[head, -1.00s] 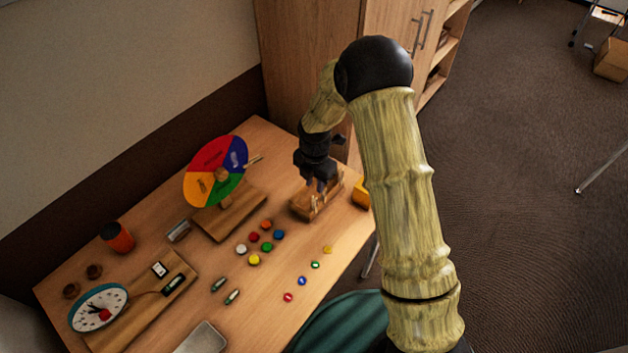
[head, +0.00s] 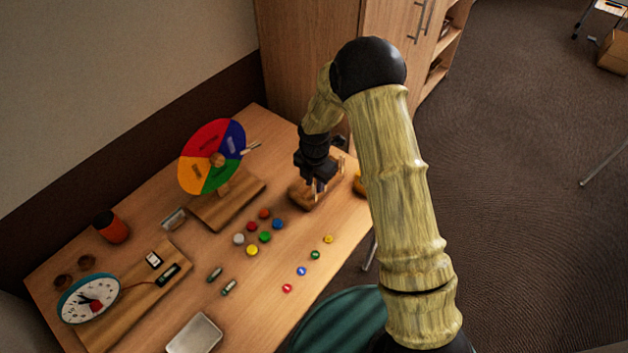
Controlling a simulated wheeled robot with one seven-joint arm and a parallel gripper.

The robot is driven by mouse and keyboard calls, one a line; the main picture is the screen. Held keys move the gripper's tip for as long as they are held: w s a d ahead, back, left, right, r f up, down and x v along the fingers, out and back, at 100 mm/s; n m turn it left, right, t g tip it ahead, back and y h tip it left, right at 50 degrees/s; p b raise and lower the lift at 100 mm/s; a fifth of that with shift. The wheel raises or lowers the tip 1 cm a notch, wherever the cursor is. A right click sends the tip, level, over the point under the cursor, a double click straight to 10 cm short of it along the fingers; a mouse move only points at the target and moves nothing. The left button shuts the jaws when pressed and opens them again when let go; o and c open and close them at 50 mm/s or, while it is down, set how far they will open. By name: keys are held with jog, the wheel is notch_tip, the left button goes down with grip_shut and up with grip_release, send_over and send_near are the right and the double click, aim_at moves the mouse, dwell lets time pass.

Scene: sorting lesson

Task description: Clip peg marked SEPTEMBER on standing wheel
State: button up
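The standing wheel (head: 205,150) has red, blue, green and orange sectors and stands upright on a wooden base (head: 228,205) at the back of the table. A pale peg (head: 251,148) sticks out from its right edge, at the blue sector; its marking is too small to read. My gripper (head: 317,188) points down at a wooden holder (head: 303,195) right of the wheel. The fingers are at the holder, partly hidden. I cannot tell whether they hold a peg, and no SEPTEMBER marking is readable.
Several coloured buttons (head: 265,237) lie mid-table. A clock (head: 89,299), an orange cup (head: 111,227) and a metal tray (head: 195,333) are at the left and front. A cabinet (head: 305,60) stands behind the table.

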grip_shut()
notch_tip(320, 180, up, 4)
jog(key=p, duration=0.2)
jog(key=shift+w+f+p, duration=0.15)
jog(key=shift+p, duration=0.25)
jog(key=shift+s+r+p, duration=0.2)
jog(key=shift+r+p, duration=0.35)
jog(key=shift+r, duration=0.15)
jog(key=shift+s, duration=0.1)
